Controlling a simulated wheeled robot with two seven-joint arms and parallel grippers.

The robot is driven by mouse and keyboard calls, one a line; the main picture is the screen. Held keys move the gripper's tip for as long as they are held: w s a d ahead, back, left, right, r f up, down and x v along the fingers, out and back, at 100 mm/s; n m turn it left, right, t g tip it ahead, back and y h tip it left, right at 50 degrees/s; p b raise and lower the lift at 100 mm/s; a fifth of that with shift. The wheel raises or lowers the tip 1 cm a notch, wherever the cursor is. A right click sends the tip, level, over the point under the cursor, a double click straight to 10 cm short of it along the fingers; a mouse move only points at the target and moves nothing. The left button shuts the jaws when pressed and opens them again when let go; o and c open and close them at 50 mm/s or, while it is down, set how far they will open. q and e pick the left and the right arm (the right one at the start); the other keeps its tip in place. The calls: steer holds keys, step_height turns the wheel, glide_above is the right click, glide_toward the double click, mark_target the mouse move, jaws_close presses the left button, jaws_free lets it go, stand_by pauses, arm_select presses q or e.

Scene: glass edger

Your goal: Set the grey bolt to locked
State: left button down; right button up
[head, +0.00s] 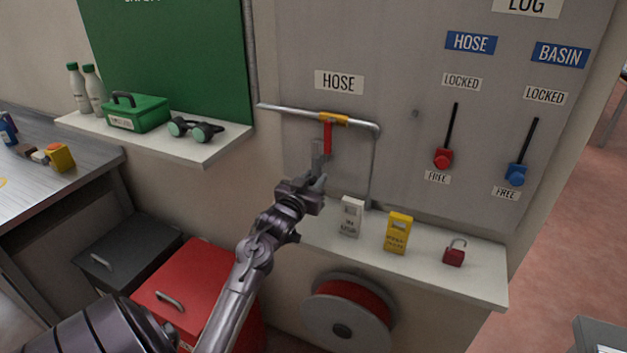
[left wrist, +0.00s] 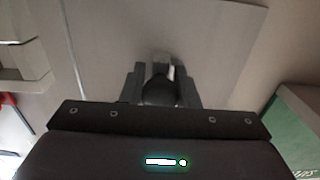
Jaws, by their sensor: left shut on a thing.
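My left gripper (head: 316,186) is in front of the grey wall panel, below and left of the red valve lever (head: 327,139). In the left wrist view its two fingers (left wrist: 161,88) are closed on a dark grey rounded knob (left wrist: 161,92), which I take to be the grey bolt. A paler grey piece (left wrist: 162,61) shows just beyond the knob. In the head view a grey piece (head: 318,154) shows above the fingers; the gripper hides most of what it holds. No locked or free label for this bolt is visible. My right gripper is not in view.
A red slider (head: 443,158) and a blue slider (head: 515,175) sit low in their slots, near FREE labels. A pipe (head: 290,111) runs close above the gripper. The shelf below holds a white box (head: 351,217), a yellow device (head: 398,233) and a red padlock (head: 455,254).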

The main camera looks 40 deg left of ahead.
mark_target(315, 160)
arm_select(q)
step_height(315, 160, up, 6)
steer(key=p, duration=0.4)
steer(key=shift+f, duration=0.15)
steer(key=c, duration=1.1)
jaws_free()
steer(key=shift+f, duration=0.1)
steer(key=shift+s+f, duration=0.1)
steer(key=shift+s, duration=0.1)
steer(key=shift+s+d+f, duration=0.1)
steer(key=shift+s+d, duration=0.1)
steer(key=shift+s, duration=0.15)
steer(key=b+v, duration=0.2)
steer(key=v, duration=0.4)
steer(key=shift+s+r, duration=0.2)
steer(key=shift+s, duration=0.15)
